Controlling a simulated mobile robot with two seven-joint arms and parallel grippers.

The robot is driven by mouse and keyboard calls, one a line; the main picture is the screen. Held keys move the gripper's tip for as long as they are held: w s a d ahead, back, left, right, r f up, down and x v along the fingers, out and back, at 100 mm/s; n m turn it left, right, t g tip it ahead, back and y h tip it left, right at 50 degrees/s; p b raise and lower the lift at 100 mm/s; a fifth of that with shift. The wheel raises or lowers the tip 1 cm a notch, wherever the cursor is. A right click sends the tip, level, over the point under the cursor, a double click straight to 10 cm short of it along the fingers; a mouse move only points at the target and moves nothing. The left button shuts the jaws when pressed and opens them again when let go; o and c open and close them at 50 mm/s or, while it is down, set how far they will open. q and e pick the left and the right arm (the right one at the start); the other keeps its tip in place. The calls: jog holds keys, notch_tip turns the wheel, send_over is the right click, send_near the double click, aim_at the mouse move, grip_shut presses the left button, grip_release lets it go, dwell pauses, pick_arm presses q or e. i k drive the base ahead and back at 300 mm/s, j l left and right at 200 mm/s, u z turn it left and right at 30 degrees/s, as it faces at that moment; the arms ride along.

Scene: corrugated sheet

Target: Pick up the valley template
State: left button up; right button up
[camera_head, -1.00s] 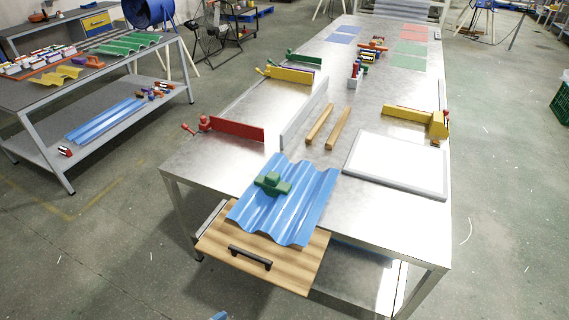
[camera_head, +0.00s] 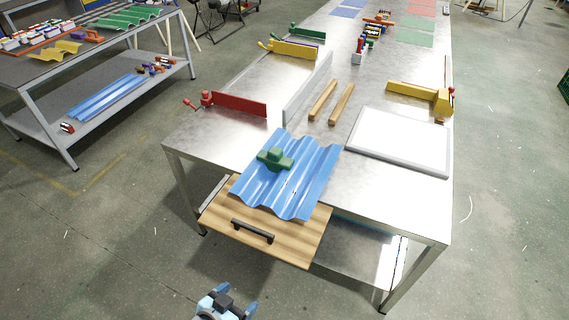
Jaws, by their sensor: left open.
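A green block with a raised handle (camera_head: 275,158), which looks like the valley template, rests on the upper left part of a blue corrugated sheet (camera_head: 297,190). The sheet lies over the table's front edge and a pulled-out wooden drawer (camera_head: 222,208). My left gripper (camera_head: 234,293) shows at the bottom edge, below the drawer and well apart from the template. It is open, with nothing seen between its fingers. My right gripper is out of view.
On the metal table (camera_head: 385,200) are a white framed panel (camera_head: 400,142), two wooden strips (camera_head: 331,102), a red clamp (camera_head: 235,104) and a yellow clamp (camera_head: 420,94). A side shelf (camera_head: 110,112) stands at left.

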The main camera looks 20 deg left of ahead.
aim_at(275, 156)
jog(key=i+j+z, duration=0.2)
jog(key=i+j, duration=0.65)
jog(key=j, duration=0.1)
